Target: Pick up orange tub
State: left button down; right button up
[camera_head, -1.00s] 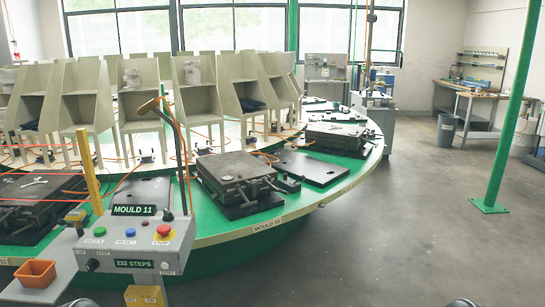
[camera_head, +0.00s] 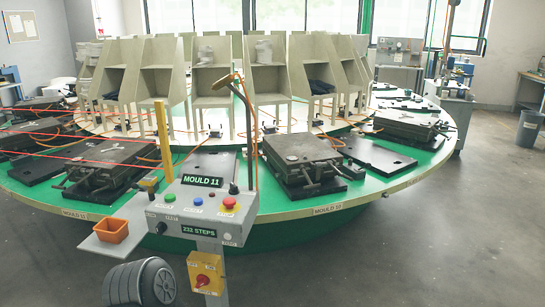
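The orange tub (camera_head: 111,230) stands upright on a small light grey shelf (camera_head: 98,245) at the left side of the grey control box (camera_head: 203,215). Its open top faces up and it looks empty. Nothing touches it except the shelf. A dark ribbed part at the bottom left edge, below the tub, looks like part of my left arm. No fingers of my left gripper show. My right gripper is out of view.
A round green turntable (camera_head: 275,218) with several dark moulds (camera_head: 303,160) lies behind the control box. A yellow post (camera_head: 163,140) and a bent lamp rod (camera_head: 250,130) rise beside the box. Red light lines cross the left side. The grey floor (camera_head: 420,260) at right is clear.

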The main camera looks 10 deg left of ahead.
aim_at(111, 229)
jog(key=u, duration=1.5)
jog(key=i+z, duration=0.45)
jog(key=i+j+z, duration=0.15)
jog(key=i+z, duration=0.3)
